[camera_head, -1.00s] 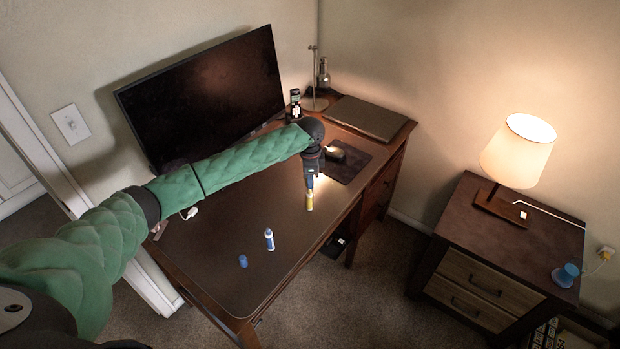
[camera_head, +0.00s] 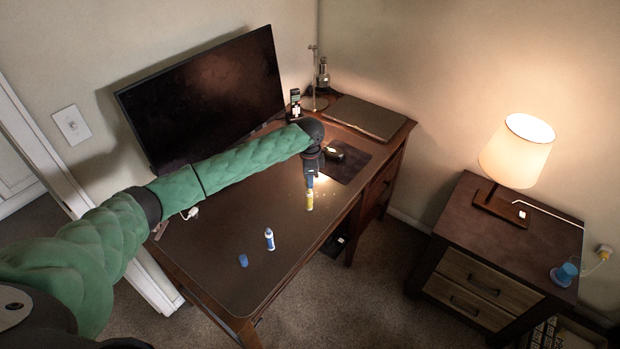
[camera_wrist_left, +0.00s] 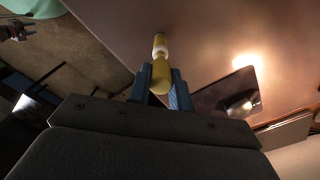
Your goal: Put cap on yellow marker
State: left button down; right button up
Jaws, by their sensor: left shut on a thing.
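The yellow marker (camera_head: 310,204) stands on the desk blotter, below my left gripper (camera_head: 311,182). In the left wrist view, my left gripper (camera_wrist_left: 160,90) is shut on the yellow cap (camera_wrist_left: 161,74). The cap lines up with the marker (camera_wrist_left: 160,40), and a pale band shows where they meet. I cannot tell whether the cap is fully seated.
A white-and-blue marker (camera_head: 269,239) and a blue cap (camera_head: 243,260) stand apart on the blotter (camera_head: 215,255). A monitor (camera_head: 205,95) stands behind my left arm. A dark mouse pad (camera_head: 345,158) lies right of my gripper.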

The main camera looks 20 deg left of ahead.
pick_arm(q)
jog(key=shift+p, duration=0.45)
jog(key=shift+f+b, duration=0.3)
jog(key=shift+f, duration=1.2)
dwell(0.6)
jog(key=c, duration=1.2)
grip_release()
